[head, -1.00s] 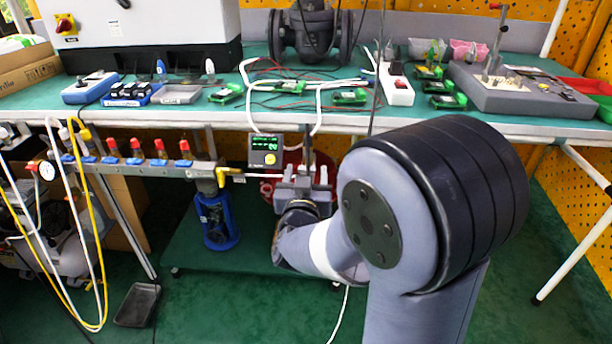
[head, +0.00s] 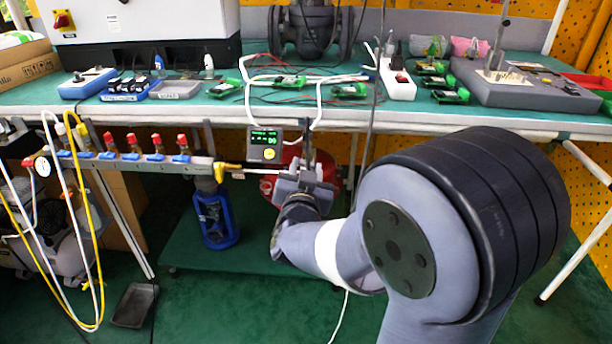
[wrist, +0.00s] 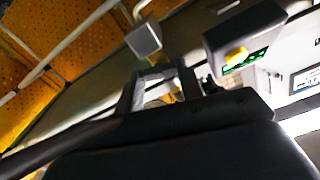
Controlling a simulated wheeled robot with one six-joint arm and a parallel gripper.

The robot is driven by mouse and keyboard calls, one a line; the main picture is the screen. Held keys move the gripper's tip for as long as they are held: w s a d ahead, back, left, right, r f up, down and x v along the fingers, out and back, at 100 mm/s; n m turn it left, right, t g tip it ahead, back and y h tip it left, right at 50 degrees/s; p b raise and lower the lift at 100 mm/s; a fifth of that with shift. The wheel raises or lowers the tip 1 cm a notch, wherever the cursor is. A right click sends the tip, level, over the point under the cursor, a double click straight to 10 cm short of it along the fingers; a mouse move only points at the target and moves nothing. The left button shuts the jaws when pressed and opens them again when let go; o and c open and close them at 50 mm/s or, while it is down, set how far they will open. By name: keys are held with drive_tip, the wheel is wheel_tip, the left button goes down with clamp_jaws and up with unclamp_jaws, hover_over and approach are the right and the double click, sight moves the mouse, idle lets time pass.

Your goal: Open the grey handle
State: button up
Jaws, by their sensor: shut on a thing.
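My gripper (head: 305,182) is under the workbench, just below and right of a small dark display box (head: 265,144). In the wrist view its two fingers (wrist: 158,86) are shut on a pale grey piece (wrist: 154,80), which I take to be the grey handle. The fingers hide most of it, and its angle is hard to tell. A thin metal rod and yellow fitting (head: 228,167) lie just left of the gripper. The display box with its yellow knob also shows in the wrist view (wrist: 244,38), right of the fingers.
A pipe manifold with several blue-and-red valves (head: 155,157) runs to the left. A blue bottle-shaped unit (head: 215,218) stands below it. A red rounded tank (head: 328,185) is behind my gripper. The bench edge (head: 440,122) is above. Green floor is open in front.

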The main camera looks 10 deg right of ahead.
drive_tip(key=o, duration=1)
drive_tip(key=shift+p+v, duration=1.55)
drive_tip(key=shift+v, duration=3.9)
drive_tip(key=shift+c, duration=0.3)
